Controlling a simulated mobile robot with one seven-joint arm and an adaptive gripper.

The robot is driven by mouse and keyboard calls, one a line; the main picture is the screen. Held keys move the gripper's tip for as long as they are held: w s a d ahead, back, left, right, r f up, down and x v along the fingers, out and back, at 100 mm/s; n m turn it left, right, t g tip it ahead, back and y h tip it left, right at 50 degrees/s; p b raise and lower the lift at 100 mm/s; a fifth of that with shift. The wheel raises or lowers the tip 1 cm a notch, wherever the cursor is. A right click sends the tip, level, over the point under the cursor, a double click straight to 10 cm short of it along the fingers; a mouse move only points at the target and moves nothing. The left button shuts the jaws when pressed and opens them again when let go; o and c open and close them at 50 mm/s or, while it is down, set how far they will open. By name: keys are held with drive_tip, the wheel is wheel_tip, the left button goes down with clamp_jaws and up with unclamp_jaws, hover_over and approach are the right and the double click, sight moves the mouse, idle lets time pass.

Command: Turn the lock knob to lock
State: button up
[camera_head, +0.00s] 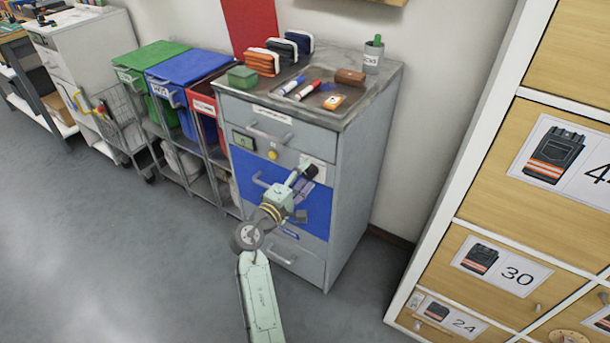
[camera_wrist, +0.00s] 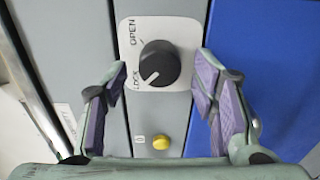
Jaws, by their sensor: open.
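The lock knob (camera_wrist: 159,63) is round and dark on a white plate (camera_wrist: 183,30) marked OPEN and LOCK. Its white pointer line points to the lower left, towards the LOCK word. My gripper (camera_wrist: 161,74) is open, with one purple-padded finger on each side of the knob and a gap visible on both sides. I cannot tell how deep the fingertips reach. In the head view my gripper (camera_head: 304,182) is at the front of the grey cabinet (camera_head: 352,190), beside the plate, and partly hides the knob area.
A yellow button (camera_wrist: 161,142) sits beside the plate. A blue drawer front (camera_head: 247,178) with a handle lies below the knob. Markers and other items lie on the cabinet top (camera_head: 352,112). Wooden lockers (camera_head: 497,200) stand at right, bins (camera_head: 190,68) at left. Grey floor is clear at left.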

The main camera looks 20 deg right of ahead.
drive_tip(key=v, duration=1.1)
